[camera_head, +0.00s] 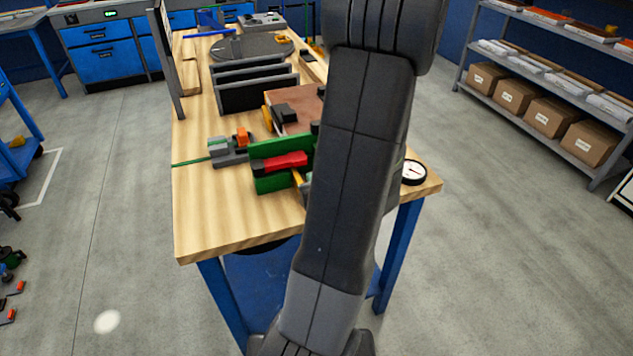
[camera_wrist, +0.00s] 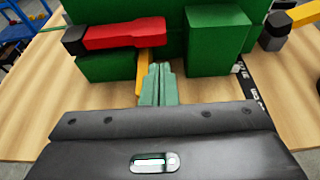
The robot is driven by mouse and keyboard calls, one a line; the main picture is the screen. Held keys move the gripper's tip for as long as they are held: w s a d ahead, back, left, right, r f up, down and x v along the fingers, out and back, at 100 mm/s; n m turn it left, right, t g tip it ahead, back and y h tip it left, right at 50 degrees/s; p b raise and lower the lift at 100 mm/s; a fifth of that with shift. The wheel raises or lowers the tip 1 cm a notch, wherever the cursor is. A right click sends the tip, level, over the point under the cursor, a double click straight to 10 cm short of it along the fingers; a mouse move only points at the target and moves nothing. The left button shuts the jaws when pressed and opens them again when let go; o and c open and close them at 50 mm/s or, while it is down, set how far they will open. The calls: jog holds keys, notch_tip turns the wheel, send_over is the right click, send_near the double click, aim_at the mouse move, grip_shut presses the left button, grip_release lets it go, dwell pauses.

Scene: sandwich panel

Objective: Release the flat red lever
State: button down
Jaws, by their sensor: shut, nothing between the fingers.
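The flat red lever (camera_head: 284,161) lies across the front of a green fixture (camera_head: 272,184) on the wooden bench, with a black end at its left. In the wrist view the lever (camera_wrist: 125,33) runs nearly level at the upper left, above a green block (camera_wrist: 105,67). My gripper (camera_wrist: 160,70) is shut and empty, its green fingers together. My arm hides much of the gripper in the head view.
A larger green block (camera_wrist: 217,42) stands right of my fingers. On the bench (camera_head: 215,235) are a dial gauge (camera_head: 413,172), a grey and orange device (camera_head: 230,150) and upright dark plates (camera_head: 256,92). The bench's front left is clear.

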aim_at(280, 163)
jog(key=x, duration=0.6)
